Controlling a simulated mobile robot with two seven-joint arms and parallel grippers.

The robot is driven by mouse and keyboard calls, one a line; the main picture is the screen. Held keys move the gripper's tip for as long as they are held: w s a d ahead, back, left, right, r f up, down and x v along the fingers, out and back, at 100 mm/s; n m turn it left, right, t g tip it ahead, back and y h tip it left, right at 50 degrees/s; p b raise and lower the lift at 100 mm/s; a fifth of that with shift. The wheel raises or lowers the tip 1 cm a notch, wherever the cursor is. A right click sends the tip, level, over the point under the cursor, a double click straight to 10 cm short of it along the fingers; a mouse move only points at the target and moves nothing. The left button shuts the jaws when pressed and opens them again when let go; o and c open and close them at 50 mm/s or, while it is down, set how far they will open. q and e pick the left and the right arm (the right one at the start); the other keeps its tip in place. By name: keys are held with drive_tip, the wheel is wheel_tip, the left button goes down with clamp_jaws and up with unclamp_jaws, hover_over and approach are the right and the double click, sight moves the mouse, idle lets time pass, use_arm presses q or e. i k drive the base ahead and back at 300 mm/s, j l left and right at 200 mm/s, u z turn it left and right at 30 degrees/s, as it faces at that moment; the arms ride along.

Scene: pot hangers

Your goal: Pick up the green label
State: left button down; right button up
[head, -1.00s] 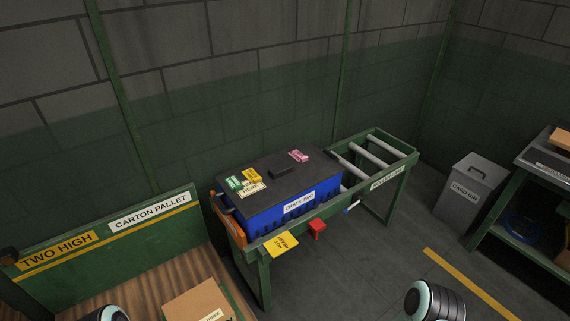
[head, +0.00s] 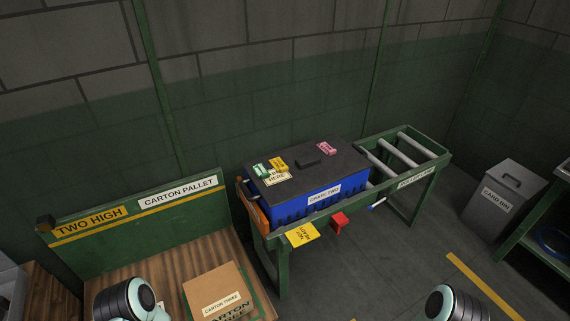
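The green label (head: 261,170) lies on the dark lid of the blue crate (head: 290,206), near the lid's left end. A yellow label (head: 278,164) lies just right of it, and a cream patch reading "HERE" (head: 277,178) is just below. A pink label (head: 326,148) lies farther right on the lid. One of my arms shows at the bottom left and the other at the bottom right, both well short of the crate. Neither gripper's fingers can be seen.
The crate stands on a green roller stand (head: 404,180). An orange piece (head: 253,207) is at its left end. A yellow sign (head: 301,235) and a red block (head: 340,222) are on its front. A carton (head: 218,288) sits on the pallet (head: 110,268) at left. A grey bin (head: 503,197) stands right.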

sight(260, 170)
drive_tip(key=i+l, duration=0.15)
drive_tip(key=l, duration=0.15)
drive_tip(key=i+l, duration=0.2)
drive_tip(key=i+l+u, duration=0.2)
drive_tip(key=l+u, duration=0.2)
drive_tip(key=l, duration=0.2)
drive_tip(key=i+l+u, duration=0.2)
drive_tip(key=k+l, duration=0.05)
drive_tip(key=l, duration=0.05)
